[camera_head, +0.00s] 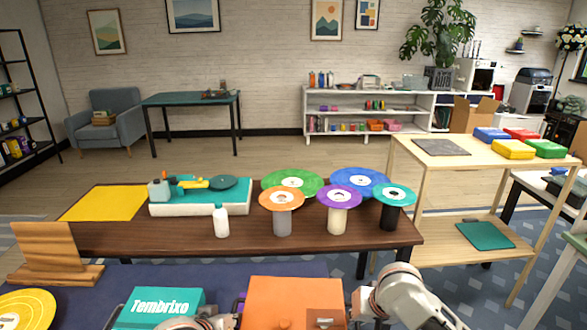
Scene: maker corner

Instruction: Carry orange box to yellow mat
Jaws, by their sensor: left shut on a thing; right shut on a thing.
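The orange box (292,297) is at the bottom centre of the head view, close to me, in front of the dark wooden table. Its lower part is cut off by the picture edge. My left gripper (239,308) is at its left side and my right gripper (350,306) at its right side, both shut on it. Their fingertips are mostly hidden. The yellow mat (105,203) lies flat on the left end of the dark table, further off and to the left of the box. Its visible surface is bare.
The dark table (290,238) also bears a turquoise-topped record player (205,199), a white bottle (221,222) and several discs on stands. A wooden stand (50,255), a teal box (160,308) and a yellow disc (28,308) are nearer, at left. A light wooden table (470,165) stands right.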

